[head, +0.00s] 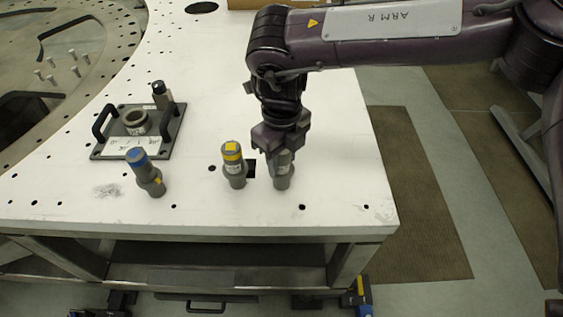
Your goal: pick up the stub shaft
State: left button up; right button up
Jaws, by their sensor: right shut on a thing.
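My right gripper (279,151) points straight down and is shut on a grey stub shaft (283,180) near the table's front right. The shaft is upright, and its top is hidden between the fingers. I cannot tell whether its base touches the table. Just left of it stands a similar grey shaft with a yellow band (234,172). Further left is a grey shaft with a blue top (148,177), tilted in the picture. My left gripper is not in view.
A dark plate with two handles and a central ring (137,122) lies at the left of the white table (330,200). A small grey part with a black knob (160,95) stands at its back corner. The table has several holes, and its right edge is close to my right gripper.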

grip_shut()
jog(key=shift+r, duration=0.1)
